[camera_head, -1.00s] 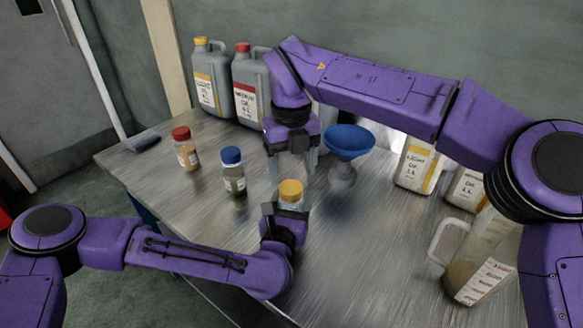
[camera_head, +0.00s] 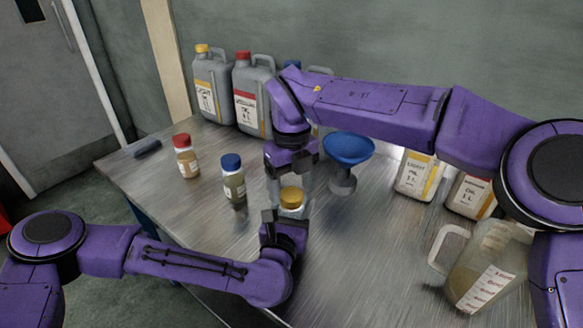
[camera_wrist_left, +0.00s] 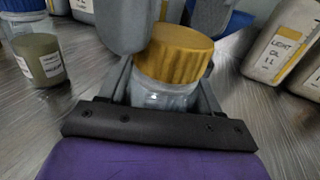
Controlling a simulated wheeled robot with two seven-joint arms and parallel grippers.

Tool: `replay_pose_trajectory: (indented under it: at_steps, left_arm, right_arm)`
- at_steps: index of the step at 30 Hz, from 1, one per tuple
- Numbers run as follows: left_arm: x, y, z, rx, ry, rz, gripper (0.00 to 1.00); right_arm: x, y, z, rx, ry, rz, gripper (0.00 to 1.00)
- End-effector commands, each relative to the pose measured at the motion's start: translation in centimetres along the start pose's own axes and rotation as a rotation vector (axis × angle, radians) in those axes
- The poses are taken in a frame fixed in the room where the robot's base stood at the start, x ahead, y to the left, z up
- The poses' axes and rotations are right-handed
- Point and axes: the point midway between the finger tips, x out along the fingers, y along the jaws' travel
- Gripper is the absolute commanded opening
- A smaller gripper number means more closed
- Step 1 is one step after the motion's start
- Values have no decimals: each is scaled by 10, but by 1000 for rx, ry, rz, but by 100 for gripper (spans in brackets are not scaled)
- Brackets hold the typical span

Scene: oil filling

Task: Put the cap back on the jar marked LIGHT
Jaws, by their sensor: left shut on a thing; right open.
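A clear jar (camera_head: 292,212) with a yellow cap (camera_head: 291,195) on its top stands at the middle of the table. My left gripper (camera_head: 287,217) is shut on the jar's body from the front. My right gripper (camera_head: 290,188) is open, pointing down, with its fingers at about the cap's height on either side. I cannot tell whether they touch it. The jar's label is hidden.
A red-capped jar (camera_head: 187,160) and a blue-capped jar (camera_head: 233,180) stand to the left. A blue funnel (camera_head: 349,149) stands right of my right gripper. Oil canisters (camera_head: 212,88) line the back, with smaller containers (camera_head: 417,174) and a measuring jug (camera_head: 486,270) at right.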

Motion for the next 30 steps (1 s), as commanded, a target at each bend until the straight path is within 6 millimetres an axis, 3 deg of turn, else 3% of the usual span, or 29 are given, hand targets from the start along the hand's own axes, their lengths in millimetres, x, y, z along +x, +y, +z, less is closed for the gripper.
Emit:
replay_pose_trajectory:
  at_steps: [4, 13, 14, 19, 20, 28, 29, 30]
  left_arm:
    - [0, 0, 0, 0, 0, 0, 0]
    - [0, 0, 0, 0, 0, 0, 0]
    - [0, 0, 0, 0, 0, 0, 0]
    - [0, 0, 0, 0, 0, 0, 0]
    - [0, 0, 0, 0, 0, 0, 0]
    - [0, 0, 0, 0, 0, 1, 0]
    - [0, 0, 0, -1, 0, 1, 0]
    - [0, 0, 0, -1, 0, 1, 0]
  right_arm:
    - [13, 0, 0, 0, 1, 1, 73]
    - [16, 0, 0, 1, 0, 1, 73]
    - [16, 0, 0, 1, 0, 1, 70]
    - [16, 0, 0, 1, 0, 1, 16]
    - [16, 0, 0, 1, 0, 1, 16]
    - [16, 0, 0, 10, 0, 0, 15]
    - [16, 0, 0, 10, -1, 0, 55]
    - [16, 0, 0, 10, -1, 0, 68]
